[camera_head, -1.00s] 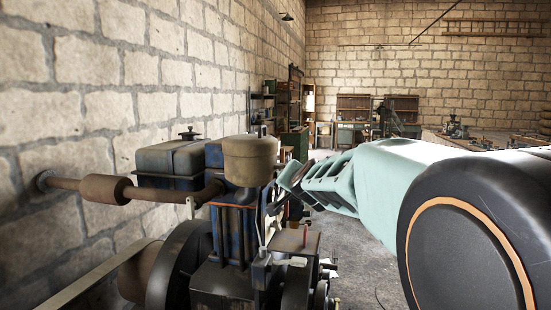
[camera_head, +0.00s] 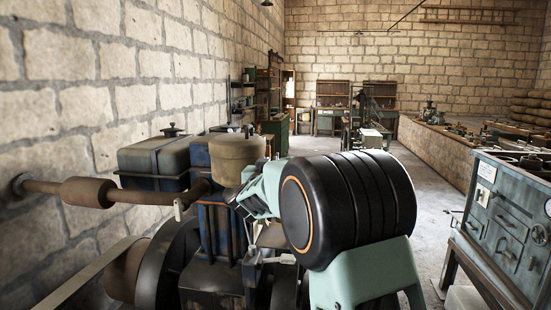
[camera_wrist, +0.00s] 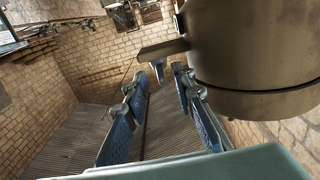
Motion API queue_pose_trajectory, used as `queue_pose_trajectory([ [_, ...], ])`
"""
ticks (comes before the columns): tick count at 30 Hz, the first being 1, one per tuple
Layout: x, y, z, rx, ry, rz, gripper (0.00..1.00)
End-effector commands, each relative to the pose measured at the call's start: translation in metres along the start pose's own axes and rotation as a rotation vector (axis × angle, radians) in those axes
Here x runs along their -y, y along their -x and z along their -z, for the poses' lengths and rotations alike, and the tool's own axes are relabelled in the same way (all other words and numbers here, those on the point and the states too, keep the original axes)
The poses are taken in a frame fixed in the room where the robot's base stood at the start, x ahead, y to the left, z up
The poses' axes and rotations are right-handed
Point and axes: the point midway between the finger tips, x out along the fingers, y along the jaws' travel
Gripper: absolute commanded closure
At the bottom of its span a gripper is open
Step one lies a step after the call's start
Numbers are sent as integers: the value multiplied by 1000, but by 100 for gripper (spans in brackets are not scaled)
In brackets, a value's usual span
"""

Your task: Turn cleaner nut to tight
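The cleaner is a tan cylinder (camera_head: 237,150) with a wider lid band, on the blue engine in the head view. It also fills the upper right of the wrist view (camera_wrist: 255,45), which looks upside down. A flat dark tab (camera_wrist: 163,49) sticks out from its side there, with a small round knob (camera_wrist: 179,23) beside it. I cannot tell for sure which part is the nut. My gripper (camera_wrist: 169,74) is open, its blue-padded fingers apart and empty, tips close to the tab. In the head view my gripper (camera_head: 240,195) is beside the cleaner, its fingertips partly hidden.
The engine's exhaust pipe and muffler (camera_head: 88,192) reach left to the brick wall. A dark tank (camera_head: 160,160) stands behind the engine. A grey-green cabinet (camera_head: 505,225) stands at right. The floor between them is partly clear.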

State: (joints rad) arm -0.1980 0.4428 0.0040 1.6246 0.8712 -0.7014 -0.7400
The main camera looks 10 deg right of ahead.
Motion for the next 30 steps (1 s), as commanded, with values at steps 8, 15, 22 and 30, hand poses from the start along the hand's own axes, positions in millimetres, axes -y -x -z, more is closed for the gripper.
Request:
queue_pose_trajectory([
  [8, 0, -42, 1, 1, -1, 0, 76],
  [15, 0, -56, 0, 0, -1, 0, 76],
  [22, 0, -57, 0, 0, -1, 1, 76],
  [30, 0, -56, 0, 0, -1, 1, 100],
])
